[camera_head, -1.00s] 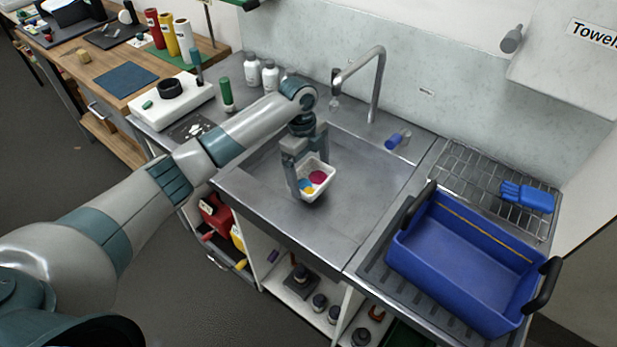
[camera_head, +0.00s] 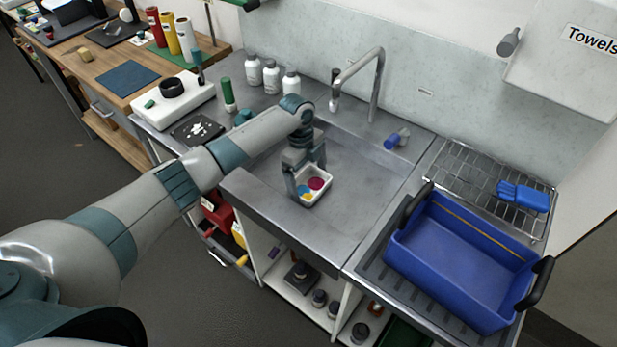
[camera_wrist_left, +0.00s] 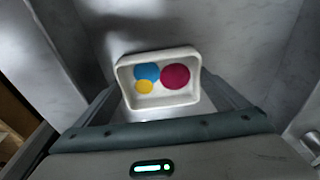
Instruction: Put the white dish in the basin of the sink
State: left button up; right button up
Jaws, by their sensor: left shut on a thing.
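The white dish (camera_head: 318,189) is a small rectangular tray with blue, yellow and magenta round patches inside. My left gripper (camera_head: 306,178) is shut on the dish and holds it over the front part of the sink basin (camera_head: 358,172). In the left wrist view the dish (camera_wrist_left: 160,78) sits between the fingers of the left gripper (camera_wrist_left: 158,100), open side showing. The gap between the dish and the basin floor cannot be told exactly. My right gripper is not in view.
A faucet (camera_head: 376,88) rises behind the basin. A blue tub (camera_head: 462,262) with black handles stands on the right. A wire rack (camera_head: 470,178) holds a blue glove (camera_head: 523,196). White bottles (camera_head: 271,77) and a white device (camera_head: 172,98) stand on the left counter.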

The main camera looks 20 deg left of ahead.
aim_at(304, 185)
pick_arm(q)
jog(key=shift+f, duration=0.15)
jog(key=o, duration=0.8)
jog(key=shift+c, duration=0.2)
jog(key=shift+r, duration=0.2)
jog(key=shift+a+r, duration=0.1)
jog(key=shift+r, duration=0.4)
notch_tip(304, 185, up, 11)
jog(key=a+b, duration=0.1)
jog(key=b, duration=0.2)
jog(key=shift+w+a, duration=0.25)
jog(key=shift+w, duration=0.05)
jog(key=shift+f, duration=0.1)
